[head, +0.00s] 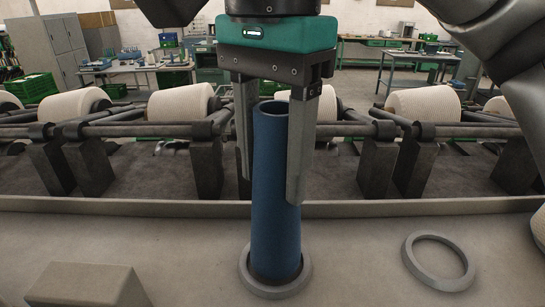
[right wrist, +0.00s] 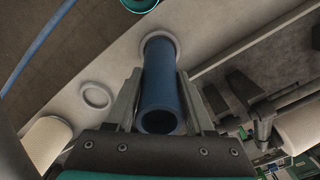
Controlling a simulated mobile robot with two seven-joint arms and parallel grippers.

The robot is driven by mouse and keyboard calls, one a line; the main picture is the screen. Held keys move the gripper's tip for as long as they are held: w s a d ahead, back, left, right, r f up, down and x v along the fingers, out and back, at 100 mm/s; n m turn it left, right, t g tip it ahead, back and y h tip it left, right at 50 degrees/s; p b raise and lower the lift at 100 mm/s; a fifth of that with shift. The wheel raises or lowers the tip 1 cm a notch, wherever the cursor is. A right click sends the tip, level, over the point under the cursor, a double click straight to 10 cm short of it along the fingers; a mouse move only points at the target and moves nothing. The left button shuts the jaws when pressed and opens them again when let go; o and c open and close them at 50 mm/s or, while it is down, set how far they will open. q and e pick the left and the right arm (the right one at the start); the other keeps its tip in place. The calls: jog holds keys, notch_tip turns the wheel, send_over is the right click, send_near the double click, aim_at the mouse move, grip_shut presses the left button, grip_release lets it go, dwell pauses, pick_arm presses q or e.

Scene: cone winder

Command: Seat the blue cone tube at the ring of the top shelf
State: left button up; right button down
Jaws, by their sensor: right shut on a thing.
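The blue cone tube (head: 275,200) stands nearly upright, with its open top between the fingers of my right gripper (head: 270,188). The gripper comes down from above and is shut on the tube's upper part. The tube's lower end is inside a grey ring (head: 246,281) on the shelf (head: 190,250). Whether it rests fully on the shelf is hard to tell. In the right wrist view the tube (right wrist: 159,85) runs from between the fingers to the pale ring around its far end. My left gripper is not in view.
An empty grey ring (head: 412,262) lies on the shelf to the right. A beige block (head: 88,287) is at the front left. Behind the shelf edge are cream yarn cones (head: 180,103) on dark bars and brackets. A teal round thing (right wrist: 140,4) shows in the wrist view.

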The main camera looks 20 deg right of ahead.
jog(key=shift+f+b, duration=0.55)
jog(key=shift+f, duration=0.1)
jog(key=shift+c, duration=1)
grip_release()
jog(key=shift+r, duration=0.45)
notch_tip(320, 180, up, 14)
jog(key=p, duration=0.4)
jog(key=shift+r, duration=0.2)
